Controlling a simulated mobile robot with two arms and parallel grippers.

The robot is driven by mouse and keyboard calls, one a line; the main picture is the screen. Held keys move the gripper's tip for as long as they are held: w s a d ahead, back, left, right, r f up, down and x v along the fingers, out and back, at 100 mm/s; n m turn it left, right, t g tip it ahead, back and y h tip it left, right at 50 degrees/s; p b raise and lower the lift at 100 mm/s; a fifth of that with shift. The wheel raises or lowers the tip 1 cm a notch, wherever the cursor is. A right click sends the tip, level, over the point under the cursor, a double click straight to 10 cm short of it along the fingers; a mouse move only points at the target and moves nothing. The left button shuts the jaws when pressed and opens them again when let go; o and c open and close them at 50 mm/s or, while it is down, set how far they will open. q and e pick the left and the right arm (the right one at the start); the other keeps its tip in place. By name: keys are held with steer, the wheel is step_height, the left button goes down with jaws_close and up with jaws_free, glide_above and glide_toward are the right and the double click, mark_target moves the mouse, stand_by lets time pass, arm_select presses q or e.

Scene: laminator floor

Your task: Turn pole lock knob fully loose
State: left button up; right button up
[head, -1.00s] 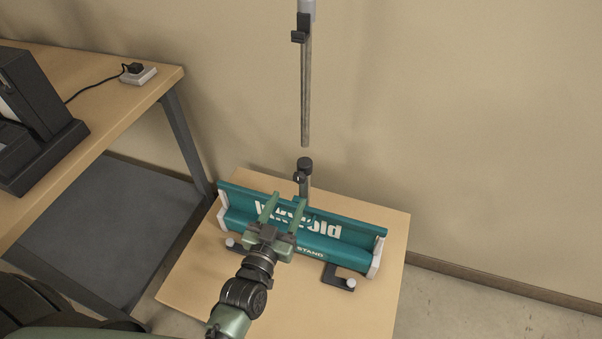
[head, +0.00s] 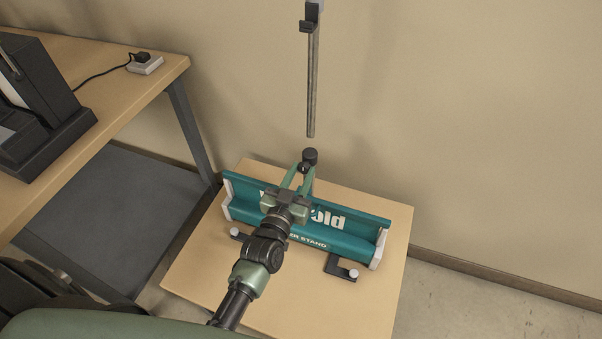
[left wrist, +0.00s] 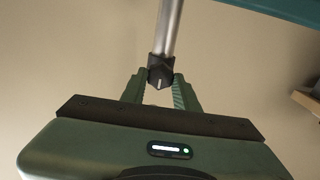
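The dark pole lock knob (left wrist: 160,78) sits on the collar of the grey pole (left wrist: 168,28) in the left wrist view. In the head view the dark collar (head: 310,155) tops the short lower pole behind the teal stand (head: 345,242), and my gripper partly hides the knob. My left gripper (left wrist: 160,80) reaches over the stand. Its two green fingers are apart, with the tips on either side of the knob. I cannot tell for sure whether they touch it. My right gripper is not in view.
A thin upper pole (head: 313,85) with a dark clip hangs above the collar, near the wall. The stand rests on a small wooden table (head: 376,300). A workbench (head: 95,60) with a black machine (head: 45,120) stands at the left. The floor at the right is clear.

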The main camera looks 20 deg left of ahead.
arm_select(q)
steer(key=shift+n, duration=0.4)
jaws_close()
steer(key=n+p, duration=0.1)
steer(key=n, duration=0.1)
steer(key=shift+n, duration=0.4)
steer(key=n+p, duration=0.1)
steer(key=n, duration=0.3)
steer(key=shift+a+n, duration=0.1)
steer(key=shift+n, duration=0.2)
steer(key=n, duration=0.4)
steer(key=shift+f+n, duration=0.15)
steer(key=shift+n, duration=0.15)
steer(key=n+b, duration=0.1)
steer(key=n, duration=0.4)
steer(key=o, duration=1.1)
jaws_free()
steer(key=shift+a, duration=0.1)
